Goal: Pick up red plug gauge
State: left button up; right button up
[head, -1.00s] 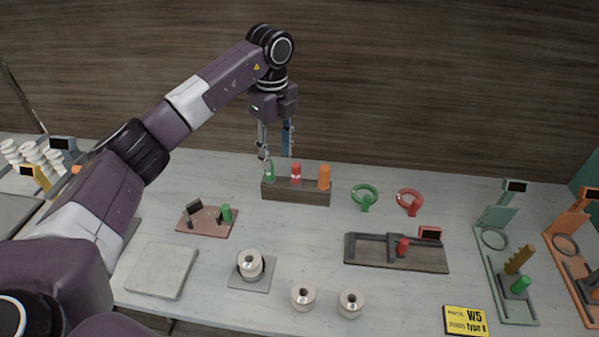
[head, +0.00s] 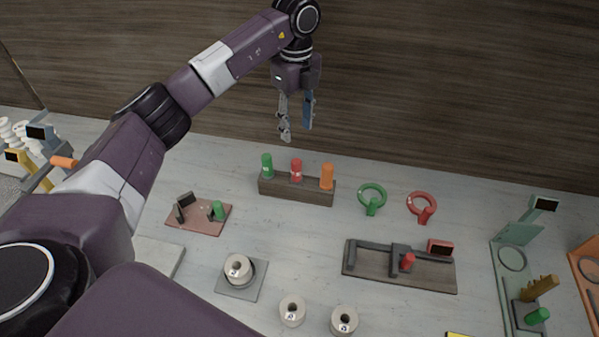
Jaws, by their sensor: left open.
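The red plug gauge (head: 296,170) stands upright in a dark wooden rack (head: 296,190), between a green plug gauge (head: 267,165) on the left and an orange one (head: 327,176) on the right. My left gripper (head: 296,133) is open and empty, pointing down. In the picture its fingertips are above the rack, over the gap between the green and red gauges and apart from both. The exact depth between gripper and gauges is hard to tell. My right gripper is not in view.
A green ring gauge (head: 372,197) and a red ring gauge (head: 421,206) lie right of the rack. A dark fixture (head: 425,272) with a red-handled part is in front. A pink-brown block fixture (head: 185,224) and several pale rings sit nearer. A wooden wall is behind.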

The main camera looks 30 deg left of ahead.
pick_arm(q)
jog(key=f+b, duration=0.2)
jog(key=b, duration=0.7)
send_over(296, 171)
jog(key=w, duration=0.1)
jog(key=f, duration=0.7)
jog(key=shift+w+a, duration=0.1)
jog(key=shift+a, duration=0.15)
notch_tip(296, 171, down, 7)
jog(key=p, duration=0.3)
jog(key=shift+w+f, duration=0.1)
jog(key=shift+f, duration=0.3)
jog(key=shift+c, duration=0.4)
jog(key=shift+a, duration=0.1)
grip_shut()
jog(key=shift+r, duration=0.15)
